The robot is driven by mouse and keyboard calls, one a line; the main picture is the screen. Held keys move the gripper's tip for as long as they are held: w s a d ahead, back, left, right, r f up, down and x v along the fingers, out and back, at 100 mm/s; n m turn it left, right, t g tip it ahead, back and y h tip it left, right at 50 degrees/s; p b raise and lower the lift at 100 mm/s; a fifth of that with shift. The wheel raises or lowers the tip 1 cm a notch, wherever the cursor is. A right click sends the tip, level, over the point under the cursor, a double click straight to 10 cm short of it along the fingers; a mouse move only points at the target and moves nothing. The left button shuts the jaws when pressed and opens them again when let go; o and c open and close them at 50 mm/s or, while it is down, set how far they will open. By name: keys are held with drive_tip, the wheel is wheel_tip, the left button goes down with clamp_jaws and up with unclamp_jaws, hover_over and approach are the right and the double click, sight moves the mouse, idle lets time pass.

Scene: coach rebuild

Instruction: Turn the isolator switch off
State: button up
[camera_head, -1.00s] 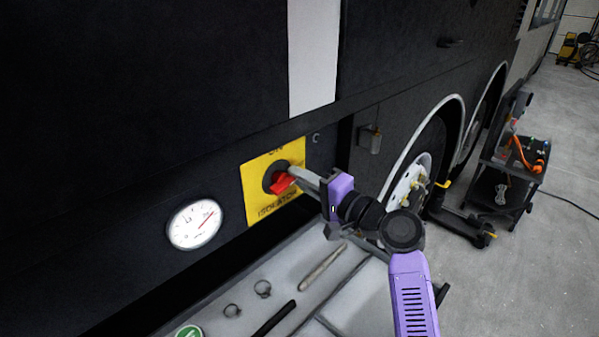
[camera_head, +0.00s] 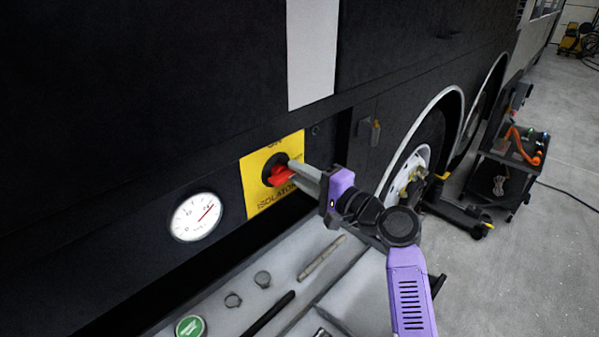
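The isolator switch has a red handle (camera_head: 280,175) on a dark round boss, set in a yellow plate (camera_head: 262,203) on the coach's dark side panel. Letters of "ISOLATOR" show at the plate's bottom, and partly hidden lettering shows at its top. The red handle lies nearly level, tilted slightly up to the right. My gripper (camera_head: 293,170) reaches in from the right, its grey fingers at the handle's right end. They overlap the handle in the picture and hide part of it. Whether they are closed on it cannot be told.
A round white gauge (camera_head: 196,217) with a red needle sits left of the plate. Below is a grey tray (camera_head: 340,296) with two rings, a dark rod, a metal tool and a green-lidded tin (camera_head: 190,327). A wheel (camera_head: 412,170) and tool cart (camera_head: 503,160) stand right.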

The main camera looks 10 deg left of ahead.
drive_tip(key=shift+o, duration=0.8)
drive_tip(key=shift+s+a, duration=0.1)
drive_tip(key=shift+a, duration=0.05)
drive_tip(key=shift+r, duration=0.1)
drive_tip(key=b+v, duration=0.1)
drive_tip(key=v, duration=0.6)
drive_tip(key=shift+s+d+b, duration=0.25)
drive_tip(key=shift+d+b, duration=0.1)
drive_tip(key=shift+o, duration=0.2)
